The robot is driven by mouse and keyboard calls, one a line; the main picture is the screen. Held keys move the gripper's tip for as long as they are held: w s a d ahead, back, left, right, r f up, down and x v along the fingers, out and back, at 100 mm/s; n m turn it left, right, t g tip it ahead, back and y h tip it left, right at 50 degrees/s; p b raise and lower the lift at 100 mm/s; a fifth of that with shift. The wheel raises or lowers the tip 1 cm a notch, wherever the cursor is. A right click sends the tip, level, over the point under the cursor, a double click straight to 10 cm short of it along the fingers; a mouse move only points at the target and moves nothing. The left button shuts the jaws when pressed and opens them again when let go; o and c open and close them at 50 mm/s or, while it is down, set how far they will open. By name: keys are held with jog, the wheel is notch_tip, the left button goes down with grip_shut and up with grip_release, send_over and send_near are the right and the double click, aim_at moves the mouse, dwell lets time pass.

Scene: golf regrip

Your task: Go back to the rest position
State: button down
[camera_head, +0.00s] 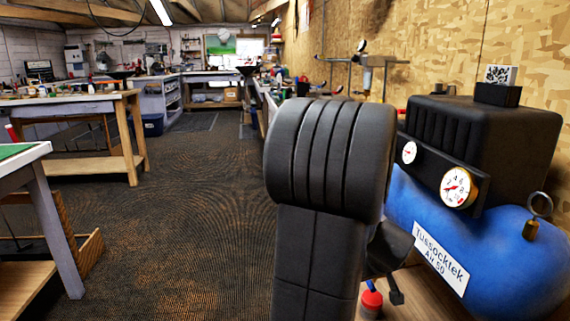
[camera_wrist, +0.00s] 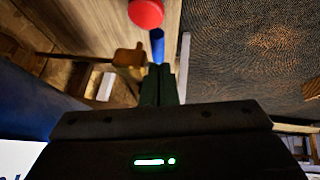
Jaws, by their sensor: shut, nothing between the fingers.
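My gripper (camera_wrist: 161,72) shows in the wrist view as two dark fingers pressed together, shut and empty. A red round object (camera_wrist: 146,13) and a blue cylindrical piece (camera_wrist: 157,45) lie beyond the fingertips. I cannot tell whether the fingers touch the blue piece. In the head view my own dark arm fills the middle and hides much of what is behind it. A red-capped item (camera_head: 371,300) stands low beside my arm.
A blue air compressor (camera_head: 480,250) with gauges stands close at the right, by a chipboard wall. Workbenches (camera_head: 128,150) stand at the left, and a green-topped table (camera_head: 15,155) is nearer. The carpeted floor (camera_head: 190,230) between is clear.

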jog(key=shift+d+f+b, duration=0.2)
jog(key=shift+f+b, duration=0.3)
jog(key=shift+f, duration=0.7)
jog(key=r+p, duration=0.1)
jog(key=p, duration=0.2)
jog(key=w+r+p, duration=0.1)
jog(key=p, duration=0.2)
jog(key=shift+w+a+r, duration=0.1)
jog(key=shift+r, duration=0.05)
